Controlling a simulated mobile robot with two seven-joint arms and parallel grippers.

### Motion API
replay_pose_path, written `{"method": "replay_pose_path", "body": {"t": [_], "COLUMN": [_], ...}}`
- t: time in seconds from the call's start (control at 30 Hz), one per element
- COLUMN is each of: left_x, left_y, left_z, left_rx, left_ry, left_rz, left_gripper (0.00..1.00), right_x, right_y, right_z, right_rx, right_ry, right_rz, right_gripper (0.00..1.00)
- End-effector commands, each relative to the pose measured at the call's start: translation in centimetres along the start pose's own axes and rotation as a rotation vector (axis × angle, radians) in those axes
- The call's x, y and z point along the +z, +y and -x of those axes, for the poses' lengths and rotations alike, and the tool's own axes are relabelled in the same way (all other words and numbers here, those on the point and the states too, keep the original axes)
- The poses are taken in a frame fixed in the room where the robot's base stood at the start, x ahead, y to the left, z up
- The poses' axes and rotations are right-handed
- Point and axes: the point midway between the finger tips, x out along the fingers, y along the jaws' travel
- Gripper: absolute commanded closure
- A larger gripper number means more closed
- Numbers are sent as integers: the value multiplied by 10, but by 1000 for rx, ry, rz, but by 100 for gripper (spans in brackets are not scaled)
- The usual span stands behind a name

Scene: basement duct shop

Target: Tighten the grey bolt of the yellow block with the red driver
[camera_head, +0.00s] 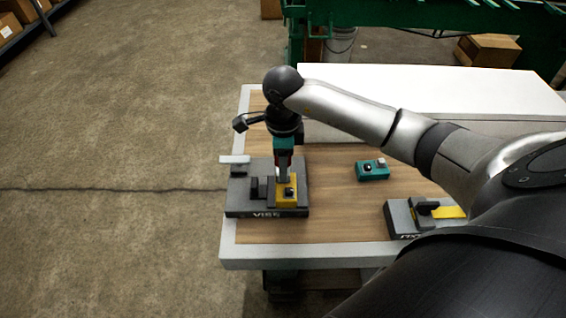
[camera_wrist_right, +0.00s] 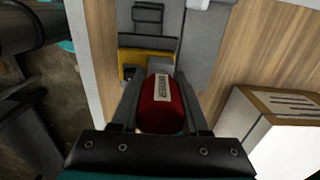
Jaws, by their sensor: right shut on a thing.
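My right gripper (camera_head: 284,156) is shut on the red driver (camera_wrist_right: 162,108), which it holds upright over the yellow block (camera_head: 287,200). The driver's red handle shows between the fingers in the right wrist view, with a pale label. The yellow block sits in the dark grey vise (camera_head: 240,197), and part of it also shows in the wrist view (camera_wrist_right: 130,62). A dark bolt (camera_head: 289,192) stands on the block's front part. The driver's lower end is over the block's rear part; the grey bolt is hidden there, and I cannot tell whether they touch. My left gripper is not in view.
A teal block (camera_head: 373,172) with a black and a light bolt lies right of the vise. A grey fixture (camera_head: 400,218) with a yellow part (camera_head: 449,212) stands at the front right. Bare wood lies between them. A white slotted box (camera_wrist_right: 275,125) shows in the wrist view.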

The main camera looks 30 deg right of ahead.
Motion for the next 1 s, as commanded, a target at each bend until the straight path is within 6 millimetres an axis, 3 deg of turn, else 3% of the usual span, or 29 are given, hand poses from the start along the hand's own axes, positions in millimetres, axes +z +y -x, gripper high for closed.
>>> {"method": "replay_pose_path", "body": {"t": [0.6, 1.0], "left_x": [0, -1], "left_y": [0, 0], "left_z": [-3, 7], "left_rx": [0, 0], "left_ry": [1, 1], "left_rz": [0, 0], "left_gripper": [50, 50], "right_x": [0, 0], "right_y": [0, 0], "right_z": [-3, -3], "right_rx": [-1, 0], "right_ry": [0, 1], "right_rz": [-9, -282], "right_gripper": [100, 100]}}
